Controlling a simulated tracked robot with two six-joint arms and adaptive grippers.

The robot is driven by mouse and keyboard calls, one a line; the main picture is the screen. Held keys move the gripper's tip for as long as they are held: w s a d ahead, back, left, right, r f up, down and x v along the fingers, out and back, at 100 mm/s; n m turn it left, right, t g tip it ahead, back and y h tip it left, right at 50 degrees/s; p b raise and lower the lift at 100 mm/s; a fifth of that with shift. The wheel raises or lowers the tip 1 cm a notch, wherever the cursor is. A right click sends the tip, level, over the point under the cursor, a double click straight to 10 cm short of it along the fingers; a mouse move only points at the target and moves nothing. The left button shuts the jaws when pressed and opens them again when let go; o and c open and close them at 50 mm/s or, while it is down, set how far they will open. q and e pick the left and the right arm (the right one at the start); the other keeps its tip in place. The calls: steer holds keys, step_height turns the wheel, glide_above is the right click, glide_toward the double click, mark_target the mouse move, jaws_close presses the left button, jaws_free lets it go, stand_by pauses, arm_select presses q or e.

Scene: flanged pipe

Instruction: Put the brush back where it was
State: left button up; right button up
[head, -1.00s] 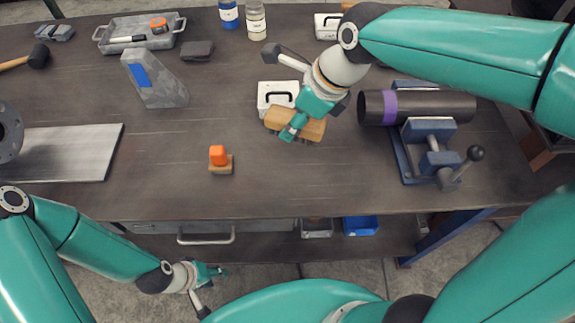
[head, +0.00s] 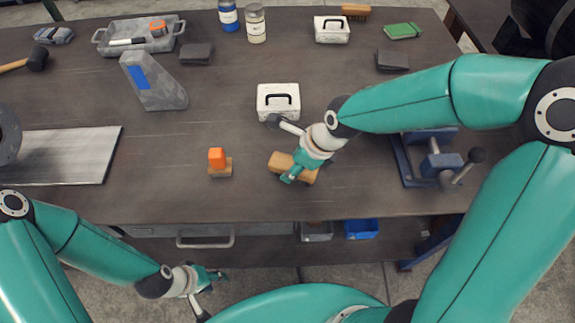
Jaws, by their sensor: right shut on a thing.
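A wooden-backed brush (head: 282,162) is held in my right gripper (head: 296,174) over the front middle of the table. The gripper is shut on the brush and its fingers cover part of the wooden back. Whether the bristles touch the table cannot be told. My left gripper (head: 212,276) is low in front of the table, away from the objects. It is small in the picture, and I cannot tell whether its fingers are apart.
An orange-topped wooden piece (head: 217,160) sits left of the brush. A white case (head: 278,100) stands behind it. A blue vice (head: 433,165) is at right; my arm hides the pipe. Another brush (head: 355,11) lies at the back.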

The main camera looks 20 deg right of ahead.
steer(key=o, duration=1.1)
steer(key=shift+r, duration=0.15)
steer(key=v, duration=1.2)
steer(key=shift+s, duration=0.1)
